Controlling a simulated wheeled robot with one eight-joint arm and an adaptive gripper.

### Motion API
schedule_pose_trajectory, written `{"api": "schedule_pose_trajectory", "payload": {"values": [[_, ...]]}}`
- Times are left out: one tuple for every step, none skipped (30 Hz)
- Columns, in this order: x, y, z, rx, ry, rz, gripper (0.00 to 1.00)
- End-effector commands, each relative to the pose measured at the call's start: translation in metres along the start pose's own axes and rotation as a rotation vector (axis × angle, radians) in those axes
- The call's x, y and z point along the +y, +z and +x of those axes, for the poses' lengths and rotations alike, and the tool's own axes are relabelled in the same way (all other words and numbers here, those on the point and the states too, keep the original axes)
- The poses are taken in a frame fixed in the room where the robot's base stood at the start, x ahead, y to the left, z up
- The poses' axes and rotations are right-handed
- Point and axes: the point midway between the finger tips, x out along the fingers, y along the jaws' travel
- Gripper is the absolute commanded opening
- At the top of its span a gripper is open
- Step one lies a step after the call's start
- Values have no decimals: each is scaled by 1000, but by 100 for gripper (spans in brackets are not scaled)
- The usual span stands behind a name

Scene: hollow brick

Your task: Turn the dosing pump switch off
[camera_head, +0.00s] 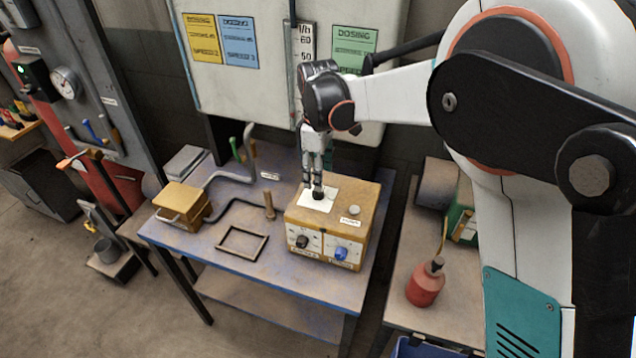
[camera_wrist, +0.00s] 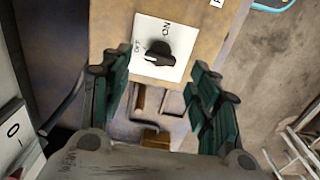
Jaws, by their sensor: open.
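The dosing pump switch is a black rotary knob (camera_wrist: 157,52) on a white plate (camera_wrist: 181,66) marked ON and OFF in the wrist view. I cannot tell for sure which mark the knob points to. In the head view the white plate (camera_head: 326,203) lies on top of an ochre box (camera_head: 366,205), with the knob partly hidden by my fingers. My gripper (camera_head: 315,188) points down at the plate, just above it. In the wrist view my gripper (camera_wrist: 160,75) is open, its fingers to the left and right of the knob, with nothing held.
The box front has a black knob (camera_head: 302,241) and a blue knob (camera_head: 341,253). On the blue table (camera_head: 180,238) lie a dark frame (camera_head: 242,243), bent metal bars and a smaller ochre box (camera_head: 181,203). A red bottle (camera_head: 425,284) stands on the bench at right.

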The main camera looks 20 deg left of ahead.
Motion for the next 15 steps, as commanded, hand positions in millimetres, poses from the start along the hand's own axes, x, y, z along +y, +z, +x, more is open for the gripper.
{"api": "schedule_pose_trajectory", "payload": {"values": [[0, 0, -12, 0, 0, 0, 56], [0, 0, -18, 0, 0, 0, 56], [0, 0, -25, 0, 0, 0, 56], [0, 0, -30, 0, 0, 0, 56], [0, 0, -35, 0, 0, 0, 56], [0, 0, -42, 0, 0, 0, 56], [0, 0, -46, 0, 0, 0, 56], [0, 0, -49, 0, 0, 0, 56], [0, 0, -54, 0, 0, 0, 56], [0, 0, -56, 0, 0, 0, 56], [0, 0, -58, 0, 0, 0, 56], [0, 0, -60, 0, 0, 0, 56], [0, 0, -62, 0, 0, 0, 56], [0, 0, -63, 0, 0, 0, 56], [0, 0, -64, 0, 0, 0, 56]]}}
